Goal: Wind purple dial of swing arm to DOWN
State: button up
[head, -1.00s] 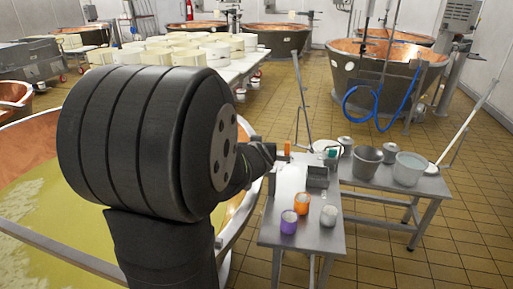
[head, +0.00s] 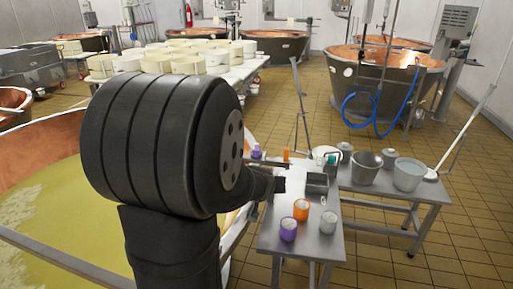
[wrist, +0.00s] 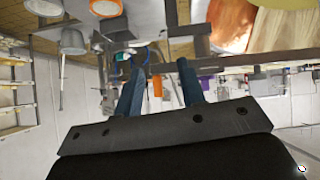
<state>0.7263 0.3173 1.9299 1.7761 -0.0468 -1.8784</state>
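A small purple piece (head: 256,151), which looks like the purple dial, stands at the far left end of the steel table, beside the vat. It also shows in the wrist view (wrist: 206,82), just right of the right finger. Its setting is too small to read. A dark thin bar runs near it; I cannot tell whether it is the swing arm. My gripper (head: 282,179) is over the table's left side, nearer to me than the purple piece and apart from it. In the wrist view my gripper (wrist: 160,85) has its two fingers apart with nothing held.
An orange piece (head: 286,155) and a green one (head: 331,158) stand along the table's far end. Purple (head: 288,228), orange (head: 301,209) and white (head: 328,220) cups stand on the steel table (head: 278,244). A grey box (head: 317,183) sits right of my gripper. The vat rim is left.

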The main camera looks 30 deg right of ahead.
jog(key=s+d+f+m+g+h, duration=0.1)
jog(key=s+d+f+g+h, duration=0.1)
jog(key=s+d, duration=0.15)
jog(key=n+t, duration=0.3)
jog(key=t, duration=0.8)
send_near(256, 144)
jog(key=shift+y, duration=0.4)
jog(key=x, duration=0.9)
jog(key=shift+w+d, duration=0.15)
jog(key=shift+d, duration=0.2)
jog(key=shift+c, duration=0.5)
